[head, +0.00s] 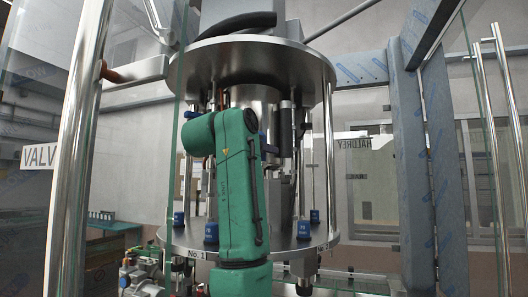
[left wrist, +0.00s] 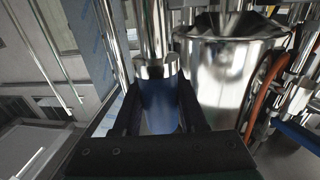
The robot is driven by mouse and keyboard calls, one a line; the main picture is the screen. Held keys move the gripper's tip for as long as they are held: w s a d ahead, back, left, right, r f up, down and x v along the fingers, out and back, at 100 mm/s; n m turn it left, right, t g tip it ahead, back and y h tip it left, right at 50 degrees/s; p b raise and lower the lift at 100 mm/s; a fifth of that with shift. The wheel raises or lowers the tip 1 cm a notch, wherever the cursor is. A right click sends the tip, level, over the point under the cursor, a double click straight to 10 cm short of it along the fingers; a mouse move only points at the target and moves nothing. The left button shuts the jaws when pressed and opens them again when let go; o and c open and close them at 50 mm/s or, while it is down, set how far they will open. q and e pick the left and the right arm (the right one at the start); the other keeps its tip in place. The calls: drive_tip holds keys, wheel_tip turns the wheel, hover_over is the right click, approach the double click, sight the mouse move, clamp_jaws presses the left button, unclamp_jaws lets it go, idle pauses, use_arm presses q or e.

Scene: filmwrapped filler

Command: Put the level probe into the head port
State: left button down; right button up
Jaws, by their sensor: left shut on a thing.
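In the left wrist view, my left gripper (left wrist: 158,92) is shut on a blue cylinder with a bright metal collar, which looks like the level probe (left wrist: 159,108). One dark finger lies on each side of its blue body. A shiny metal rod rises above the collar; whether it belongs to the probe I cannot tell. In the head view, a green arm link of mine stands in front of the machine, and the gripper and probe are hidden. The head port cannot be made out in either view. My right gripper is not in view.
A round upper plate (head: 262,59) stands on rods above a round lower plate (head: 300,243). Several blue-footed rods surround the centre. A metal vessel (left wrist: 225,75) and orange hose (left wrist: 258,100) lie right of the probe in the wrist view. Glass panels and metal posts flank the machine.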

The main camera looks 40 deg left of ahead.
use_arm(q)
drive_tip(key=shift+w+f+b, duration=0.25)
drive_tip(key=shift+f+b, duration=0.35)
drive_tip(key=shift+f, duration=0.25)
drive_tip(key=f+b, duration=0.1)
drive_tip(key=w+f+b, duration=0.1)
drive_tip(key=f, duration=0.1)
drive_tip(key=f+b, duration=0.2)
drive_tip(key=shift+w+a, duration=0.2)
drive_tip(key=shift+w, duration=0.05)
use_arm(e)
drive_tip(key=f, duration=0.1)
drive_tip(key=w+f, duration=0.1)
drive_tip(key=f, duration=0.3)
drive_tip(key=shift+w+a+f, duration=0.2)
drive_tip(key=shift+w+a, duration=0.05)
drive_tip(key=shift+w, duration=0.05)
use_arm(q)
drive_tip(key=shift+s, duration=0.1)
drive_tip(key=shift+s+d+r, duration=0.1)
drive_tip(key=shift+s, duration=0.1)
drive_tip(key=shift+w, duration=0.15)
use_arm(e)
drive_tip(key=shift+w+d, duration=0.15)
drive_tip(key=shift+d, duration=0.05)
